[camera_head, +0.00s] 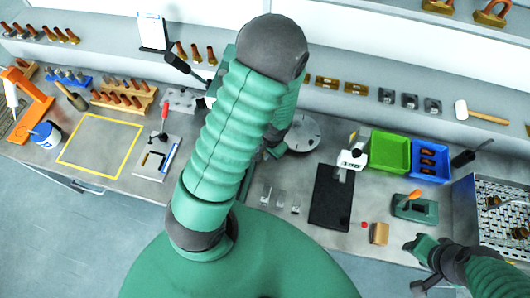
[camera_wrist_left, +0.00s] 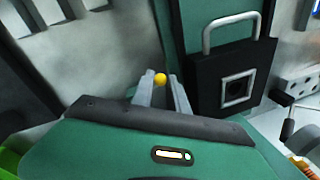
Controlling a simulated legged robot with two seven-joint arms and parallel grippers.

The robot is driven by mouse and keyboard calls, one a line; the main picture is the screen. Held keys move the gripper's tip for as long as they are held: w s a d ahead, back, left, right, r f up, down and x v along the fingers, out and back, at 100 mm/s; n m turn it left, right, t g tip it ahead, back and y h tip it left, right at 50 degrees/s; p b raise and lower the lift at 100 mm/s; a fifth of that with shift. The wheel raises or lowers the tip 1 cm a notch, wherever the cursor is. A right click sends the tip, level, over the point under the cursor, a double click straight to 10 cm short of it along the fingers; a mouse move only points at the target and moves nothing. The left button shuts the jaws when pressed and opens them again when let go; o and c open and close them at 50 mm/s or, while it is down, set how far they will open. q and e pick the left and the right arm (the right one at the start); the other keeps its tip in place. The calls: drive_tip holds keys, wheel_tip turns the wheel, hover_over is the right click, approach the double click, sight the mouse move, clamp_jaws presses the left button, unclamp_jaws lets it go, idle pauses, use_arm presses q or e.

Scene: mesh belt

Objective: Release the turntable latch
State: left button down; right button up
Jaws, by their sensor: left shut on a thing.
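In the left wrist view, a small round yellow knob (camera_wrist_left: 160,79) sits between the tips of my left gripper's grey fingers (camera_wrist_left: 161,88). The fingers are closed in on it. I take it for the turntable latch's knob; its mount is hidden. In the head view, the round grey turntable (camera_head: 303,133) shows partly behind my left arm, which covers most of the left gripper and hides the knob. My right gripper (camera_head: 420,245) is at the lower right, apart from the turntable, over the bench's front edge; its jaw state is unclear.
A black block with a silver handle (camera_wrist_left: 236,88) stands right of the fingers in the wrist view. On the bench are a black mat (camera_head: 331,197), green bin (camera_head: 389,152), blue bin (camera_head: 430,161) and green tool (camera_head: 414,208). The yellow-outlined area (camera_head: 102,146) is clear.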

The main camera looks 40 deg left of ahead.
use_arm(q)
drive_tip(key=shift+w, duration=0.1)
drive_tip(key=c, duration=1.5)
unclamp_jaws()
drive_tip(key=shift+o, duration=0.9)
drive_tip(key=shift+w+a+f, duration=0.1)
drive_tip(key=d+r+p, duration=0.1)
drive_tip(key=d+r, duration=0.2)
drive_tip(key=r, duration=1.3)
drive_tip(key=shift+r+p, duration=0.25)
drive_tip(key=shift+p, duration=0.15)
drive_tip(key=shift+f, duration=0.1)
